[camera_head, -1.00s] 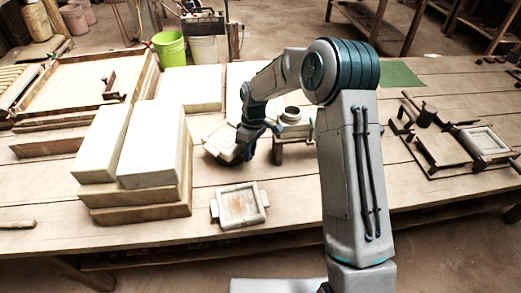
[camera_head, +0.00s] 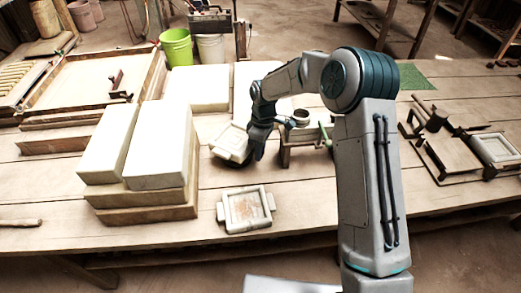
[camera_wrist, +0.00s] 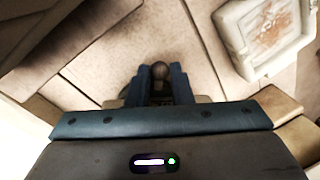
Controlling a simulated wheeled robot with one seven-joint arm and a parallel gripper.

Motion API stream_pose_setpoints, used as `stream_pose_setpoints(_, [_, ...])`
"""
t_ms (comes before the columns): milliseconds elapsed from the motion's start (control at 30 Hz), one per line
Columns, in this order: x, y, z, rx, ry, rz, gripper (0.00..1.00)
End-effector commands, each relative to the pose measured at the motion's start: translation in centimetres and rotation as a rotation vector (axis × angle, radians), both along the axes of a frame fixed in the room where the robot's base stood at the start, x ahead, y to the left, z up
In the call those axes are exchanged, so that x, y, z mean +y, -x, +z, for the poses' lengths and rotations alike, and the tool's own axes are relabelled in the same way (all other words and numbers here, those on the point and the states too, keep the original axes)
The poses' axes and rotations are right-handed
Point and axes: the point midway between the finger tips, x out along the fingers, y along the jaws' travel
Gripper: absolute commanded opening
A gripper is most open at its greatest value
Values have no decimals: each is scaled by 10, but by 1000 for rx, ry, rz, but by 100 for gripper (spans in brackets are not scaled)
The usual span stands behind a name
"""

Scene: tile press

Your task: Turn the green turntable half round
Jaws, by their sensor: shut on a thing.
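My gripper (camera_head: 257,155) is low over the bench beside a pale, framed mould (camera_head: 231,142). In the wrist view its fingers (camera_wrist: 158,80) are shut on a small brown round-topped knob (camera_wrist: 160,70). I cannot tell what the knob is fixed to, as the gripper body hides what lies below. The pale mould lies at an angle right by the fingers. I cannot clearly make out a green turntable disc; it may be hidden under the mould or behind the gripper.
A second mould (camera_head: 245,209) lies at the front of the bench and shows in the wrist view (camera_wrist: 265,30). Tall pale blocks (camera_head: 160,145) stand left of the gripper. A small stand (camera_head: 303,135) with a round pot is close on its right. A green mat (camera_head: 411,77) lies farther back.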

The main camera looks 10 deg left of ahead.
Motion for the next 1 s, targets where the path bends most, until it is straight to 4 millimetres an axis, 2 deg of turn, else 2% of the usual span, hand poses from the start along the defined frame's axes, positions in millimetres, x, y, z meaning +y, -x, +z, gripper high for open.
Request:
stream_pose_setpoints(133, [1, 1, 1, 2, -2, 3, 0])
stream_pose_setpoints(167, [1, 1, 1, 2, -2, 3, 25])
stream_pose_setpoints(200, [1, 1, 1, 2, -2, 2, 36])
stream_pose_setpoints(233, [1, 1, 1, 2, -2, 2, 41])
stream_pose_setpoints(500, [-1, 0, 1, 2, -1, -2, 41])
stream_pose_setpoints(633, [-1, -2, 9, 0, -2, -2, 41])
stream_pose_setpoints(767, [-2, -6, 31, -3, -2, -3, 41])
stream_pose_setpoints(1000, [-4, -17, 86, -4, -3, -4, 41])
